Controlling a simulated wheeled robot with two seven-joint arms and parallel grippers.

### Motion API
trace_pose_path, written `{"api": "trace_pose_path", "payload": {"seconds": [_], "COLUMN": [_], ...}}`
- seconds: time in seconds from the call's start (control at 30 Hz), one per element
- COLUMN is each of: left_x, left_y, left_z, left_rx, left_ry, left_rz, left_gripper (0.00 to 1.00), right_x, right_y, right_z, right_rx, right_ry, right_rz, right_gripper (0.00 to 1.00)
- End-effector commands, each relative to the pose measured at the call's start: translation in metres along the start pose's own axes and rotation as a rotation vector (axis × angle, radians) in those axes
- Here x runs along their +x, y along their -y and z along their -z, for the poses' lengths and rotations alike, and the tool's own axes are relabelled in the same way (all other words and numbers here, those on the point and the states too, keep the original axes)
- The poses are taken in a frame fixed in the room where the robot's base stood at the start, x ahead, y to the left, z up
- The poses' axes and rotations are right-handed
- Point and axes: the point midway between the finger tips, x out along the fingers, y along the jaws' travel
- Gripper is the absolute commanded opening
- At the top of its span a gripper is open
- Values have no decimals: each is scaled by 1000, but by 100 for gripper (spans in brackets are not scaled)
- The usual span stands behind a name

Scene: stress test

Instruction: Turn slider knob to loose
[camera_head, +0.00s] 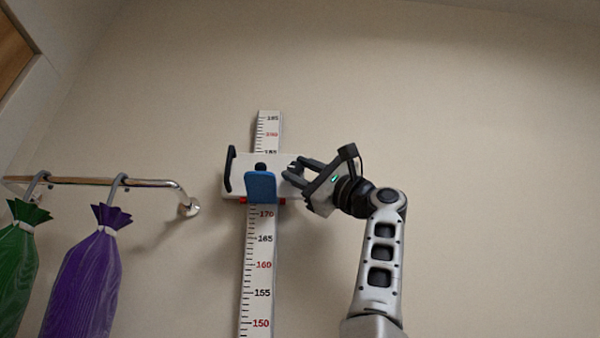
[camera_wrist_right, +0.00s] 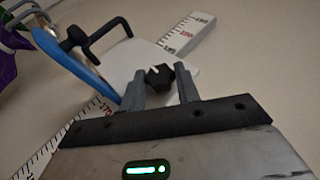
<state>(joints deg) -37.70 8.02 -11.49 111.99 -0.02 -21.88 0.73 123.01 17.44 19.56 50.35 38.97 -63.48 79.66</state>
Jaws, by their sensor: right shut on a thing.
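A white slider (camera_head: 255,185) sits across a tall ruler (camera_head: 258,265) on the wall, just above the 170 mark. It carries a blue paddle (camera_head: 261,187) at the front and a black handle (camera_head: 230,170) on its left. My right gripper (camera_head: 291,172) is at the slider's right side. In the right wrist view, a dark faceted knob (camera_wrist_right: 160,77) with a pale mark is between its two grey fingers, and the gripper is shut on it. The fingers largely hide this knob in the head view. My left gripper is not in view.
A metal rail (camera_head: 100,181) on the wall at left holds a green bag (camera_head: 17,250) and a purple bag (camera_head: 85,275) on hooks. The wall above and to the right of the slider is bare.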

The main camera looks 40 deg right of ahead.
Motion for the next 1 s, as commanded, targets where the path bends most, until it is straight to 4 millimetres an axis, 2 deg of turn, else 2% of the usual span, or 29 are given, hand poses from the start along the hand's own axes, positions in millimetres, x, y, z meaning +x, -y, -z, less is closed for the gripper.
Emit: {"api": "trace_pose_path", "payload": {"seconds": [0.03,0.4,0.9,0.93,1.0], "left_x": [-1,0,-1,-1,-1], "left_y": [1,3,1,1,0], "left_z": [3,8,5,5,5], "left_rx": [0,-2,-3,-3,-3], "left_ry": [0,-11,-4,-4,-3], "left_rz": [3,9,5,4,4], "left_gripper": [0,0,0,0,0], "right_x": [0,0,0,0,0], "right_y": [5,5,4,4,4], "right_z": [0,-1,-1,-1,-1], "right_rx": [-10,-67,-76,-76,-76], "right_ry": [-1,1,0,0,0], "right_rz": [-22,-157,-175,-175,-175], "right_gripper": [9,9,9,35,54]}}
